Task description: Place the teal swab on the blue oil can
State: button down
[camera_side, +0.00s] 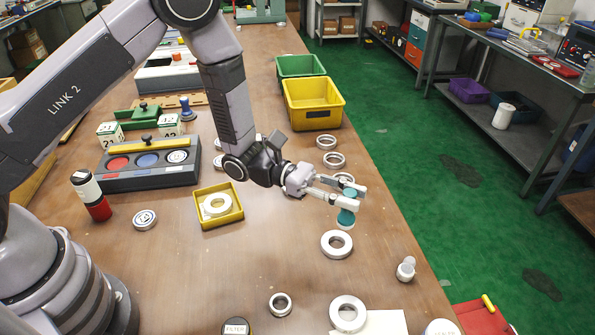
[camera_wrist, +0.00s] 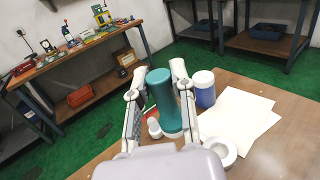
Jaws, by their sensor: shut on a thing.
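The teal swab (camera_wrist: 165,102) is a rounded teal cylinder held between the two fingers of my gripper (camera_wrist: 157,84). In the side view the swab (camera_side: 347,217) hangs roughly upright from my gripper (camera_side: 343,193), with a pale lower end, just behind a silver ring. The fingers are shut on it. The blue oil can (camera_wrist: 205,94), blue with a white top, stands ahead and right of the swab in the wrist view, apart from it. In the side view, a white round lid (camera_side: 440,327) that looks like the can's top is cut off at the bottom edge.
A silver ring (camera_side: 336,244) lies below the swab, with more rings (camera_side: 347,313) nearby. A small white bottle (camera_side: 405,270) stands near the table's right edge. White paper (camera_side: 385,323) lies at the front. Yellow bin (camera_side: 313,103) stands behind.

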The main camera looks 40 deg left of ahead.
jog(key=s+d+r+m+g, duration=0.2)
jog(key=s+d+g, duration=0.1)
jog(key=s+d, duration=0.25)
jog(key=s+d+r+m+g, duration=0.2)
jog(key=s+d+r+g, duration=0.15)
jog(key=s, duration=0.25)
send_over(445, 334)
jog(key=shift+t, duration=0.25)
jog(key=shift+f, duration=6.9)
jog(key=shift+f, duration=0.1)
jog(key=c, duration=1)
grip_release()
jog(key=shift+o, duration=0.2)
